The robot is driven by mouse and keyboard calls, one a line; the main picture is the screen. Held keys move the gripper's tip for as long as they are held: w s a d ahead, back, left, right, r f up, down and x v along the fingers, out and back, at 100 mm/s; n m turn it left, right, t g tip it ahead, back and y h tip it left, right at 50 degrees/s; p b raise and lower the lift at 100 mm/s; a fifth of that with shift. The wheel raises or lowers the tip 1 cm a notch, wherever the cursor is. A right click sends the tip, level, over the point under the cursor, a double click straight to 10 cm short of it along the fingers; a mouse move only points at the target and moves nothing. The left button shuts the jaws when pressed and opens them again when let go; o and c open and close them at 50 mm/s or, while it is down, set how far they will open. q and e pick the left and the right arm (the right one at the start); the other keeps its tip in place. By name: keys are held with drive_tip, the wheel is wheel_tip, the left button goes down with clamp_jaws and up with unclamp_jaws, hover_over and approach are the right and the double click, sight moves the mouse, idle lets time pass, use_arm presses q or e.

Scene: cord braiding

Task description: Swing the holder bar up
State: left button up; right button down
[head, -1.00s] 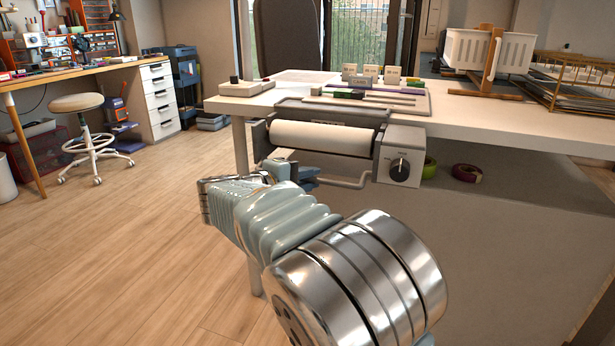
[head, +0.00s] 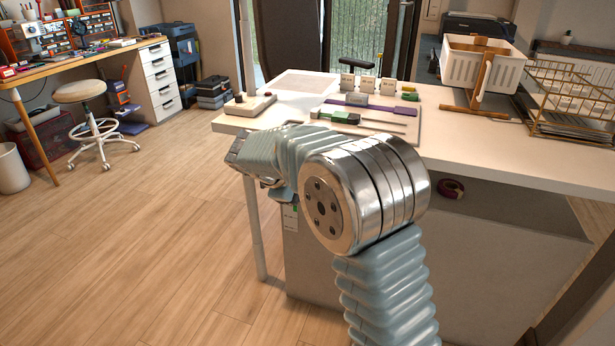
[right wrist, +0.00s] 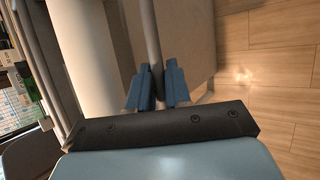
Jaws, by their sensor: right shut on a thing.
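The holder bar (right wrist: 151,40) is a thin grey rod in the right wrist view, running down between the two blue fingers of my right gripper (right wrist: 158,80). The gripper is shut on it. My left gripper is in no view.
A control box with a red knob (head: 250,104) and a board with tools (head: 370,118) lie on the table.

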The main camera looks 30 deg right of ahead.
drive_tip(key=shift+w+d+r+n+g+y+p, duration=0.25)
drive_tip(key=shift+w+d+r+n+g+y, duration=0.1)
drive_tip(key=shift+g+y, duration=0.6)
drive_tip(key=shift+w+d+r+n+g+y+p, duration=0.3)
drive_tip(key=shift+g+y, duration=0.5)
drive_tip(key=shift+y, duration=0.4)
drive_tip(key=shift+w+d+r+n+g+y+p, duration=0.15)
drive_tip(key=shift+w+d+r+n+g+y, duration=0.2)
drive_tip(key=shift+g+y, duration=0.6)
drive_tip(key=shift+d, duration=0.1)
